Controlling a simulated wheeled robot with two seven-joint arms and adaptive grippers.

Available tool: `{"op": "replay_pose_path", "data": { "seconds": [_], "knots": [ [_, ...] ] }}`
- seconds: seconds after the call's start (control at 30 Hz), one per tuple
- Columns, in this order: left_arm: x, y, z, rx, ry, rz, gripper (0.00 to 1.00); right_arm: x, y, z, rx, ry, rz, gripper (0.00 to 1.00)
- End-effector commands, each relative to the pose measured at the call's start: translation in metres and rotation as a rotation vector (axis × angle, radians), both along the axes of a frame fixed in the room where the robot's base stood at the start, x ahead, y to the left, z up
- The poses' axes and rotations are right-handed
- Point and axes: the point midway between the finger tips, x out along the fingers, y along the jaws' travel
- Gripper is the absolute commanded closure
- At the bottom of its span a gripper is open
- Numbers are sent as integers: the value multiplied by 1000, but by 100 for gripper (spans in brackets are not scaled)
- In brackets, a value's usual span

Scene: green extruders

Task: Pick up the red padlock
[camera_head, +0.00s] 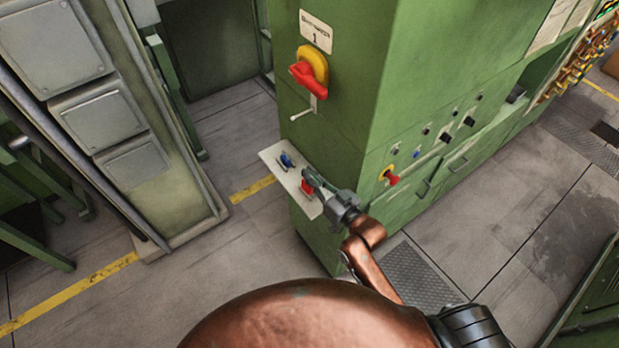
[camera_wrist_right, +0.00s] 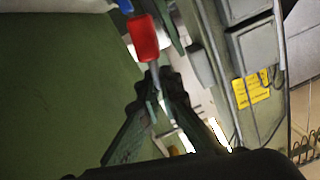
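The red padlock (camera_head: 307,187) lies at the front end of a small pale shelf (camera_head: 271,154) on the green cabinet's side. It shows larger in the right wrist view (camera_wrist_right: 144,38), with its grey shackle toward my fingers. My right gripper (camera_head: 319,183) is right at the padlock and partly covers it. In the right wrist view, its dark fingers (camera_wrist_right: 159,78) come close together at the tips, around or beside the shackle. I cannot tell whether they grip it. My left gripper is not in view.
A blue padlock (camera_head: 286,160) sits on the shelf behind the red one. The green cabinet (camera_head: 335,130) bears a red and yellow rotary switch (camera_head: 310,72) above and a red knob (camera_head: 390,176) around the corner. Open floor lies left of the shelf.

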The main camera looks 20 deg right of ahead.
Motion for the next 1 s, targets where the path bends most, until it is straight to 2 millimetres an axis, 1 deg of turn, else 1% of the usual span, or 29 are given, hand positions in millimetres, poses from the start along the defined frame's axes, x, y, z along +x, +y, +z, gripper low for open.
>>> {"op": "replay_pose_path", "data": {
  "seconds": [0.03,0.1,0.3,0.4,0.43,0.5,0.6,0.8,1.0],
  "knots": [
    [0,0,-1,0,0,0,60,-11,2,15,2,-7,0,100],
    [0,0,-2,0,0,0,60,-26,4,33,3,-7,-1,100],
    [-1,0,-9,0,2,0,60,-77,12,54,3,-2,-1,100],
    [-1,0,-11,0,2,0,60,-96,15,63,2,-2,-2,100],
    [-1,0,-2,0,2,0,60,-98,15,66,-2,3,-1,100],
    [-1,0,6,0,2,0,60,-104,16,70,-3,2,-3,100],
    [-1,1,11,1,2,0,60,-109,17,73,-2,-1,-1,100],
    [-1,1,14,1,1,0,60,-114,18,73,1,-3,-1,100],
    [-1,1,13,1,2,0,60,-114,18,72,0,-3,-1,100]
  ]
}}
